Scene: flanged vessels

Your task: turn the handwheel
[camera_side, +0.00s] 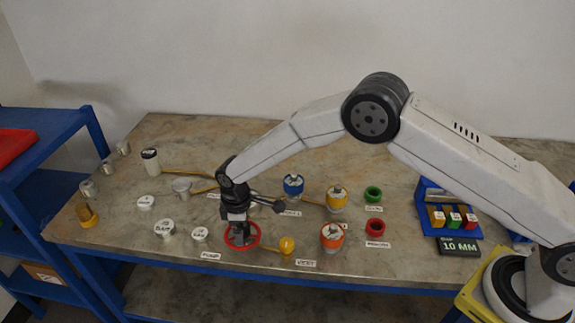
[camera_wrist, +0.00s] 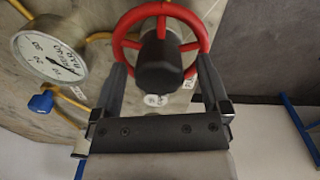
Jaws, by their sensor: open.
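The handwheel (camera_side: 241,235) is a red spoked ring near the table's front edge in the side view. In the wrist view the red handwheel (camera_wrist: 160,9) is at the top, with a dark grey hub (camera_wrist: 160,62) at its middle. My gripper (camera_side: 238,234) points down over the wheel. In the wrist view my gripper's (camera_wrist: 162,78) two dark fingers are spread apart, one on each side of the hub. I cannot tell whether the fingers touch the rim. Part of the wheel is hidden by the hub and fingers.
A white dial gauge (camera_wrist: 50,55) and a blue valve handle (camera_wrist: 41,102) lie left of the wheel in the wrist view. In the side view, a yellow knob (camera_side: 287,245) stands just right of the wheel and an orange-topped vessel (camera_side: 332,237) further right. White-lidded jars stand left.

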